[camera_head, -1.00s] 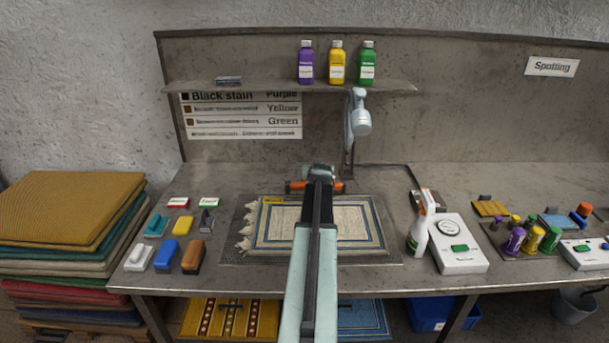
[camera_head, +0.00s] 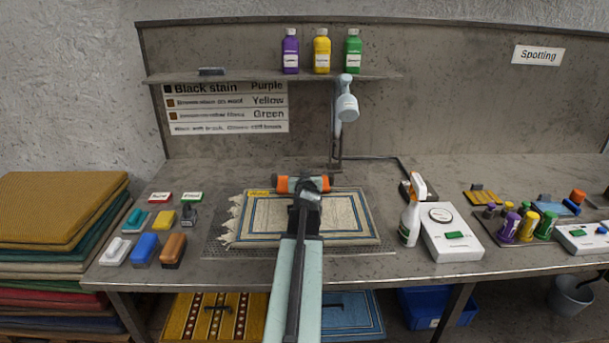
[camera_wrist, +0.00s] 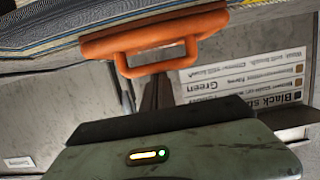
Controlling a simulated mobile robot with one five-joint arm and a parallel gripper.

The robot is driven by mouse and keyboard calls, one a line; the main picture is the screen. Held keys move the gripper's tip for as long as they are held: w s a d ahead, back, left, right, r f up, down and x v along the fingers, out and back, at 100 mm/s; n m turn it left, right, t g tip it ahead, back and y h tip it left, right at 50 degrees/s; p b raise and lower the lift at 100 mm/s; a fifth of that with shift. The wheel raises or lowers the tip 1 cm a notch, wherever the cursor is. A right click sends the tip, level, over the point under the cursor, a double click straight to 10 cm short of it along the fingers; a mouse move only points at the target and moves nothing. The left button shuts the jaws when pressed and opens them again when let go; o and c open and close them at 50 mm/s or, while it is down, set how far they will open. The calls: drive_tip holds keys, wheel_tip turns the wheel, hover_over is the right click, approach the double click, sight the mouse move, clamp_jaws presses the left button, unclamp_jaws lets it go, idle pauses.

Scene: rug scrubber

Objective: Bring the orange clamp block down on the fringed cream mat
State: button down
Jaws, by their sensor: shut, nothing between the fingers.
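The orange clamp block (camera_head: 284,184) lies across the back edge of the fringed cream mat (camera_head: 262,228) in the head view. In the wrist view its orange bar and loop handle (camera_wrist: 124,65) show close up, beside the mat's edge (camera_wrist: 60,30). I cannot tell whether the block presses on the mat or is raised above it. My gripper (camera_head: 311,185) is at the block and partly covers it. It is shut with nothing held. In the wrist view its dark fingers (camera_wrist: 157,95) point toward the handle and look apart from it.
The mat lies on a dark perforated board (camera_head: 375,262). Several brushes and small blocks (camera_head: 144,249) stand left. A spray bottle (camera_head: 410,215) and white scale (camera_head: 452,235) stand right. Shelf bottles (camera_head: 321,52) are above.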

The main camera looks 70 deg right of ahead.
drive_tip(key=shift+s+a+f, duration=0.1)
drive_tip(key=shift+a+f, duration=0.2)
drive_tip(key=shift+f, duration=0.15)
drive_tip(key=shift+r, duration=0.1)
